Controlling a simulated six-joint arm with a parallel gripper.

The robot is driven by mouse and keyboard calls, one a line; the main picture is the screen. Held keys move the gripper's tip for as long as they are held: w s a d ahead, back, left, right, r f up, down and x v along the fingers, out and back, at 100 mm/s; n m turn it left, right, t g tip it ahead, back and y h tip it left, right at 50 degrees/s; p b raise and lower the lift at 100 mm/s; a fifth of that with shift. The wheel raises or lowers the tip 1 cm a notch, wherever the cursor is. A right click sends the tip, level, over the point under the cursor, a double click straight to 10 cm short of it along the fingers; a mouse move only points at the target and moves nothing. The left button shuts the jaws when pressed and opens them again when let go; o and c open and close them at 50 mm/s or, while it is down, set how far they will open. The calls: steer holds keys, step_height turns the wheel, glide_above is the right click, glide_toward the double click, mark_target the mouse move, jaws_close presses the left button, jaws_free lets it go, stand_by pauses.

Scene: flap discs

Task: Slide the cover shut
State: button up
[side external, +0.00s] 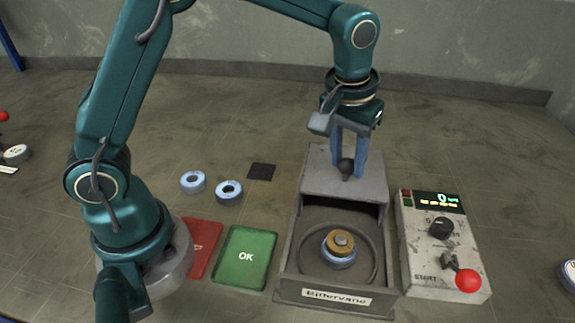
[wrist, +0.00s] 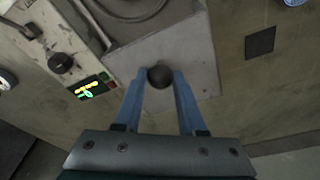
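The grey cover (side external: 343,182) lies over the rear part of a grey box labelled "Bittervane" (side external: 283,262), and the front part of the box is uncovered. A dark round knob (side external: 346,167) stands on the cover. My gripper (side external: 349,172) points down at the knob, one finger on each side. In the wrist view the knob (wrist: 160,76) sits between the fingertips (wrist: 160,80), which appear to touch it. A disc with a blue rim and tan top (side external: 340,244) sits inside the open front of the box.
A green OK pad (side external: 246,257) and a red pad (side external: 203,246) lie on the left. Two blue-rimmed discs (side external: 229,191) and a dark square (side external: 261,171) lie behind them.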

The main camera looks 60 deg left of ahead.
steer(key=shift+s+d, duration=4.9)
steer(key=shift+d, duration=0.15)
steer(key=o, duration=0.6)
steer(key=shift+s+d, duration=0.1)
steer(key=shift+s, duration=0.05)
steer(key=o, duration=0.4)
steer(key=shift+r, duration=0.1)
step_height(320, 180, up, 8)
